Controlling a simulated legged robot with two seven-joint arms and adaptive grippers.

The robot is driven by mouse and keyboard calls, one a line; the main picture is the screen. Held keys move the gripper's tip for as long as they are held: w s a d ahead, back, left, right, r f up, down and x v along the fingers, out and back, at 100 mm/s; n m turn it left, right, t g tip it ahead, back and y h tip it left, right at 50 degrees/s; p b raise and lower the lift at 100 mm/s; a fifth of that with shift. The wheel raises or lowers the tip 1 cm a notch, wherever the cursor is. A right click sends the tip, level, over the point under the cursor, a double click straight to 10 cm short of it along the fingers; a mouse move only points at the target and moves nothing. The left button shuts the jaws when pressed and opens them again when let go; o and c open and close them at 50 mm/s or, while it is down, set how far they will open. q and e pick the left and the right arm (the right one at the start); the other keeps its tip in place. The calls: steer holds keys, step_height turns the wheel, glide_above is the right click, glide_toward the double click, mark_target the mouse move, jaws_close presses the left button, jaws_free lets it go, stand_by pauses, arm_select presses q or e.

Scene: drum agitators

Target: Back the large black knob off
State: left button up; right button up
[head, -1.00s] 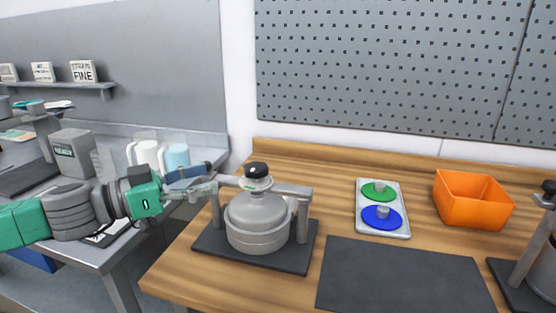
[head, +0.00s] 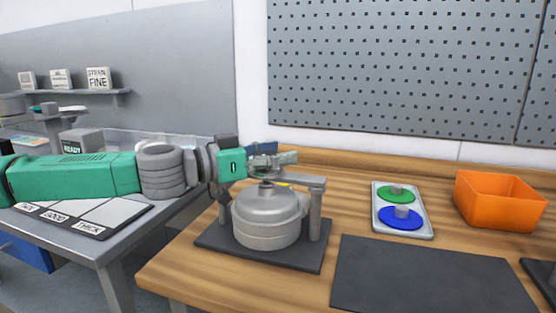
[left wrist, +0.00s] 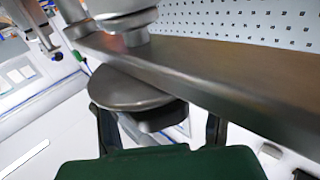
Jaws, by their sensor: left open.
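The grey metal drum agitator (head: 265,215) stands on a dark base plate on the wooden bench, its crossbar (head: 306,181) over the lid. My left gripper (head: 268,160) is open at the top of this drum, and in the head view it hides the large black knob. In the left wrist view the fingers (left wrist: 162,132) reach up from the bottom on both sides of a dark rounded piece (left wrist: 160,118), which seems to be the knob, beside a grey disc (left wrist: 130,92). I cannot tell whether the fingers touch it. My right gripper is not in view.
A tray (head: 376,217) with a green disc (head: 393,193) and a blue disc (head: 408,218) lies right of the drum. An orange bin (head: 497,200) stands further right. A dark mat (head: 430,275) lies bare in front. Another dark base shows at the right edge.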

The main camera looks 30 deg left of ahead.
arm_select(q)
steer(key=shift+d, duration=0.1)
jaws_close()
steer(key=shift+w, duration=0.1)
steer(key=shift+d, duration=0.1)
